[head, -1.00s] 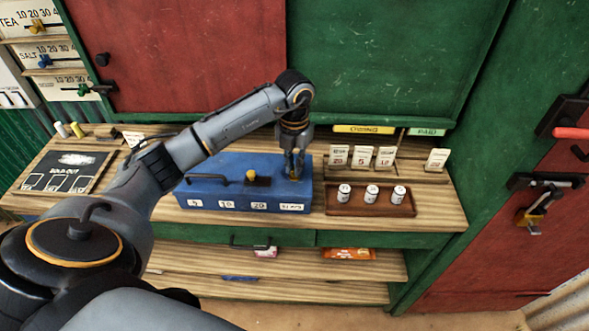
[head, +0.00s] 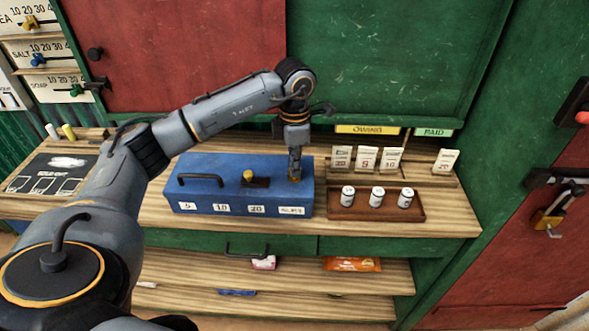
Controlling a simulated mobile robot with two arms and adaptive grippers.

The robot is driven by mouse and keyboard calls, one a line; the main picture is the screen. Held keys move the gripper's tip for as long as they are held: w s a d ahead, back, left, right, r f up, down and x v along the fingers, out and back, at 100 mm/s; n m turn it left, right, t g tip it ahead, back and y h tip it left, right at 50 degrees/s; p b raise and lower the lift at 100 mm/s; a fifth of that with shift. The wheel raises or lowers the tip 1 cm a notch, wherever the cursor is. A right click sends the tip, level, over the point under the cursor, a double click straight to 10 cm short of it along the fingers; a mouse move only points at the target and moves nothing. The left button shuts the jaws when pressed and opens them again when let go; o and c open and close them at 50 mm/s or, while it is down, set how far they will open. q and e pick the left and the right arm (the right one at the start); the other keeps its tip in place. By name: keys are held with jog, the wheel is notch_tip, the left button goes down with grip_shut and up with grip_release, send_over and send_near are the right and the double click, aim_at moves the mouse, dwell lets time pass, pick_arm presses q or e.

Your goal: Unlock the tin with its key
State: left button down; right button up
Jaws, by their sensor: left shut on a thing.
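The tin (head: 190,193) is a blue box on the wooden counter, with a black handle and number labels on its front. A yellow knob (head: 248,176) stands on a dark plate on its lid. My left gripper (head: 295,172) points down over the right end of the lid. It is shut on a small brass-coloured piece, which looks like the key (head: 295,180). The fingers hide most of it, so I cannot tell how far it sits in the lock. My right gripper is not in view.
A brown tray (head: 345,214) with several white cylinders stands just right of the tin. Price cards (head: 366,160) stand behind it. A sold-out board (head: 60,175) lies at the left. A padlock (head: 548,219) hangs on the red door at right.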

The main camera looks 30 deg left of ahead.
pick_arm(q)
jog(key=shift+m+b, duration=0.55)
jog(key=shift+m, duration=0.75)
jog(key=shift+r, duration=0.1)
jog(key=c, duration=1.4)
grip_release()
jog(key=shift+c, duration=0.2)
notch_tip(320, 180, up, 12)
